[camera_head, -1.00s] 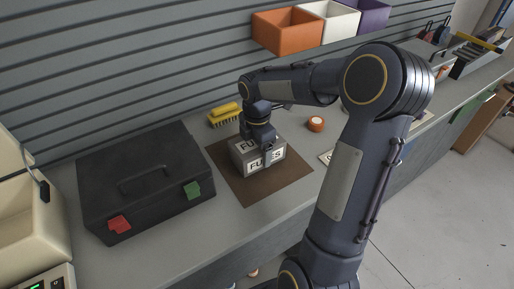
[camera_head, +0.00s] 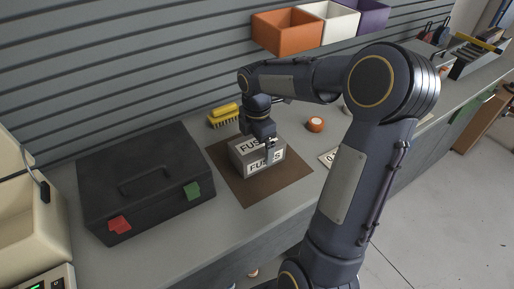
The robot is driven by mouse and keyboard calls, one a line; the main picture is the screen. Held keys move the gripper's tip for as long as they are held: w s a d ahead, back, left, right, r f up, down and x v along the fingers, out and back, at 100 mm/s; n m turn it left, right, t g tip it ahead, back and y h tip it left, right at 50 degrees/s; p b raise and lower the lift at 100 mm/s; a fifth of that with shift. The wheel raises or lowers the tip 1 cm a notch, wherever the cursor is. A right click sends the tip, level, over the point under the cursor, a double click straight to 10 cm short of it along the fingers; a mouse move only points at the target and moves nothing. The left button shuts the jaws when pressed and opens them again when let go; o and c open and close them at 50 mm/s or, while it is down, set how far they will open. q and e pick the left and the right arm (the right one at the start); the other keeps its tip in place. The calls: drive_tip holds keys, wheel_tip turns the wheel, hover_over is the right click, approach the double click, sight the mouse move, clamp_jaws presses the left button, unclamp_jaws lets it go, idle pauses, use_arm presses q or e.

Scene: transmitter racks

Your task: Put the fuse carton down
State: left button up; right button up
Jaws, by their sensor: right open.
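The grey fuse carton (camera_head: 257,162), with white "FUSES" labels on its top and front, sits upright on a brown mat (camera_head: 226,171) on the bench. My right gripper (camera_head: 266,148) is open, pointing down just above the carton. One finger still overlaps the carton's upper front edge in the picture, and the far finger is hidden. My left gripper is out of view.
A black case (camera_head: 150,190) with a red and a green latch stands left of the mat. A yellow brush (camera_head: 224,115) lies behind it. An orange-and-white round object (camera_head: 316,124) sits to the right. Orange (camera_head: 287,32), white and purple bins hang on the wall.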

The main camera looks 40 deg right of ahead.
sight(257, 144)
wheel_tip(257, 144, up, 9)
drive_tip(key=shift+r+p, duration=0.15)
drive_tip(key=shift+p, duration=0.15)
drive_tip(key=shift+s+a+r, duration=0.15)
drive_tip(key=shift+r, duration=0.1)
drive_tip(key=s+a+f+m+t+y, duration=0.2)
drive_tip(key=s+a+m, duration=0.5)
drive_tip(key=s+m, duration=0.2)
drive_tip(key=s+a+f+m+t+y, duration=0.1)
drive_tip(key=s+a+f+m+t, duration=0.1)
drive_tip(key=s+a+m, duration=0.5)
drive_tip(key=s+m+t, duration=0.1)
drive_tip(key=s+m, duration=0.1)
drive_tip(key=shift+s+a+f+m+t+y, duration=0.2)
drive_tip(key=shift+a+m+t+y, duration=0.1)
drive_tip(key=shift+y, duration=0.1)
